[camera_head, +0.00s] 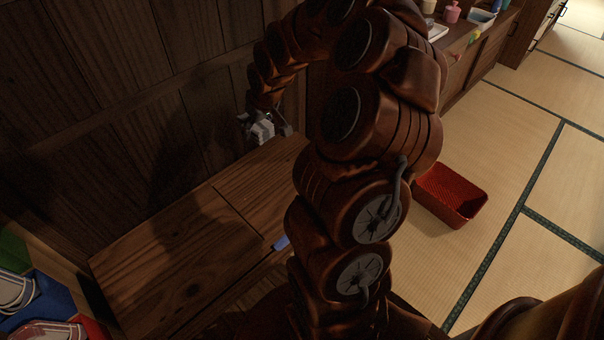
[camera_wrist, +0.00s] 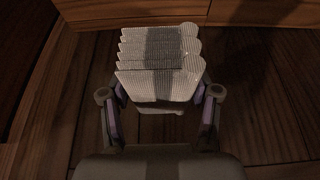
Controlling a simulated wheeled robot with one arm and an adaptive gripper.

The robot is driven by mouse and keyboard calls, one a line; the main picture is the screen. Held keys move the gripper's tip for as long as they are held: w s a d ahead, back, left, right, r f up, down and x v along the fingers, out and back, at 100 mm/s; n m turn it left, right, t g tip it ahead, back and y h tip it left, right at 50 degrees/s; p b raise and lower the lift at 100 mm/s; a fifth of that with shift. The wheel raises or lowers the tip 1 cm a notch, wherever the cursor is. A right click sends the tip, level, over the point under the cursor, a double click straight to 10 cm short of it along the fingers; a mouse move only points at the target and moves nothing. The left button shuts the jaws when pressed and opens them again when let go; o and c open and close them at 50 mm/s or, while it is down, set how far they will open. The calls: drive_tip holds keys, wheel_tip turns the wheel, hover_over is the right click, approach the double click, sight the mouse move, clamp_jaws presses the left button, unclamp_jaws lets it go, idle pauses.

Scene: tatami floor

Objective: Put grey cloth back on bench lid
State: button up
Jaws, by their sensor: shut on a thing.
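The grey cloth (camera_wrist: 160,62) is a folded stack with pale ribbed layers and a darker grey band down the middle. It fills the space between the fingers of my gripper (camera_wrist: 160,98) in the wrist view. In the head view my gripper (camera_head: 266,130) is small and dark against the wood wall, with the pale cloth (camera_head: 261,131) at its tip. It is over the far end of the wooden bench. The bench lid (camera_head: 175,255) is brown wood, with a seam between two panels, and its visible top is bare. My arm hides the bench's right part.
A red basket (camera_head: 452,194) stands on the tatami (camera_head: 500,150) to the right. A small blue thing (camera_head: 281,242) is at the bench's front edge. A wood wall (camera_head: 100,90) rises behind the bench.

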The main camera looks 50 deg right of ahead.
drive_tip(key=s+d+f+b, duration=0.9)
drive_tip(key=s+d+f, duration=0.8)
drive_tip(key=s+f, duration=0.25)
drive_tip(key=w+b, duration=0.1)
drive_tip(key=w, duration=0.4)
drive_tip(key=w+a+f+b, duration=0.1)
drive_tip(key=w, duration=0.4)
drive_tip(key=w+a+b, duration=0.1)
drive_tip(key=w, duration=0.5)
drive_tip(key=shift+f, duration=0.35)
drive_tip(key=shift+f+b, duration=0.95)
drive_tip(key=shift+f, duration=0.8)
drive_tip(key=shift+a+f, duration=0.1)
drive_tip(key=o, duration=1.2)
